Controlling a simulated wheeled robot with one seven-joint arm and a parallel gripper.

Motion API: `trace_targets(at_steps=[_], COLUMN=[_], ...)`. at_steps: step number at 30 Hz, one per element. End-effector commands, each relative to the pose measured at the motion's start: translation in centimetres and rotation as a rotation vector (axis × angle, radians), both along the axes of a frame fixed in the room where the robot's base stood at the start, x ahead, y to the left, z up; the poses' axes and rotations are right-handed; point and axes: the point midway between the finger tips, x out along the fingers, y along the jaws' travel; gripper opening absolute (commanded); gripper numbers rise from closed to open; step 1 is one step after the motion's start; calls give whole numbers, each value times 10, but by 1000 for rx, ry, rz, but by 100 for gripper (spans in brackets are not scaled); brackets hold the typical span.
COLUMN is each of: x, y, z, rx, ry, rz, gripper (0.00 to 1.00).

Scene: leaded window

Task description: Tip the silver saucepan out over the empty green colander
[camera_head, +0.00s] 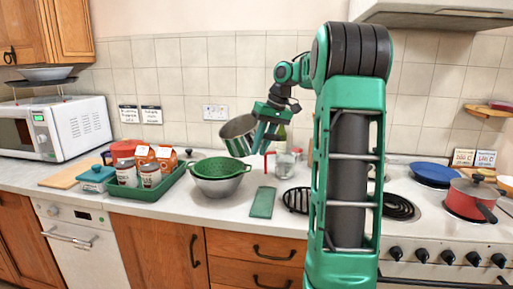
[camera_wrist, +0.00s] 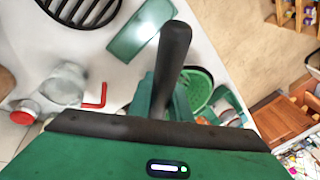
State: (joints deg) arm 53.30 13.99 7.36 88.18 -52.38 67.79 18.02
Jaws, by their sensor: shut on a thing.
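The silver saucepan (camera_head: 237,137) is held up in the air in the head view, tilted, with its dark mouth showing. My gripper (camera_head: 264,127) is shut on its handle, to the right of the pan body. The dark handle (camera_wrist: 173,62) stands out in the wrist view; the pan body is hidden there. The green colander (camera_head: 218,167) rests in a silver bowl (camera_head: 218,187) on the counter, below and slightly left of the saucepan. It looks empty, and part of it shows in the wrist view (camera_wrist: 201,88). The contents of the saucepan are not visible.
A green tray (camera_head: 150,192) with jars and cartons stands left of the bowl. A flat green board (camera_head: 262,203) lies to its right. A glass jug (camera_head: 285,165) stands behind, near the hob coil (camera_head: 297,200). A red pot (camera_head: 470,200) is far right.

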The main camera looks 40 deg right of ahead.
Motion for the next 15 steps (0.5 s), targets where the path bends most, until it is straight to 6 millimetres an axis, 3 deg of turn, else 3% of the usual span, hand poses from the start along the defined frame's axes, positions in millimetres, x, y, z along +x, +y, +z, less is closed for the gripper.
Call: trace_targets(at_steps=[15], x=[1], y=[3], z=[0], rx=[-189], ry=[13], rz=[3], gripper=[0])
